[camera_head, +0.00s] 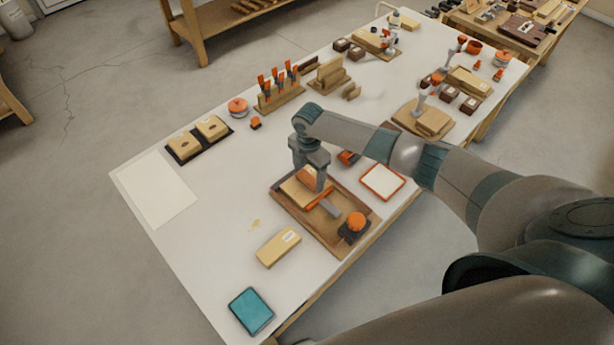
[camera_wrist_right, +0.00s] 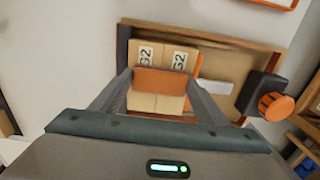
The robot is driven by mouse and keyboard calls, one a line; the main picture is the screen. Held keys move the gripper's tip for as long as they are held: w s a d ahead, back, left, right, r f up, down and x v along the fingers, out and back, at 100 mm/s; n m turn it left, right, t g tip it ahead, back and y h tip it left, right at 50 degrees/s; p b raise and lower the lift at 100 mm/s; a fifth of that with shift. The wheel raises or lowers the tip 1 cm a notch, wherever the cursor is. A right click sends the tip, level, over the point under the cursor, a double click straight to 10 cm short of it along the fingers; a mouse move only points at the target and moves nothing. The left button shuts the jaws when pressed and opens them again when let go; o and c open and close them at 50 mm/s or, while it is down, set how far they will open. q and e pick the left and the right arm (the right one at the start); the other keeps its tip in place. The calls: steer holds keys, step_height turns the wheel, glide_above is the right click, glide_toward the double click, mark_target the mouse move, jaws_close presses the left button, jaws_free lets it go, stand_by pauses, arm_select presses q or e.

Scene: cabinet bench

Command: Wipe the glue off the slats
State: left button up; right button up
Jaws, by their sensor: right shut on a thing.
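My right gripper (camera_head: 320,186) is low over a wooden tray (camera_head: 284,199) and shut on an orange piece (camera_wrist_right: 160,81), which also shows between its fingers in the head view (camera_head: 309,176). In the wrist view, the orange piece crosses pale wooden slats (camera_wrist_right: 156,53) marked "G2", which lie side by side in the tray. The slats also show beside the gripper in the head view (camera_head: 294,190). Whether the orange piece touches them is unclear. I cannot make out glue on the slats; the gripper and orange piece hide part of them. My left gripper is not in view.
A dark block with an orange knob (camera_head: 356,221) is at the tray's near right. An orange-rimmed white panel (camera_head: 383,181) lies beside the tray. A labelled wooden block (camera_head: 278,248), a small yellowish spot (camera_head: 255,224) and a teal pad (camera_head: 251,310) are nearer. The front-left tabletop is mostly clear.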

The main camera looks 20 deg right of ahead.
steer(key=shift+d, duration=0.15)
steer(key=shift+w+d+b, duration=0.3)
steer(key=shift+d+b, duration=0.05)
steer(key=shift+d, duration=0.5)
steer(key=shift+d+f, duration=0.1)
steer(key=shift+d, duration=0.05)
steer(key=shift+d, duration=0.15)
steer(key=shift+w+d, duration=0.35)
steer(key=shift+d, duration=0.4)
steer(key=shift+a, duration=0.15)
steer(key=shift+s+a, duration=0.3)
steer(key=shift+a, duration=0.35)
steer(key=shift+s+a, duration=0.1)
steer(key=shift+a, duration=0.2)
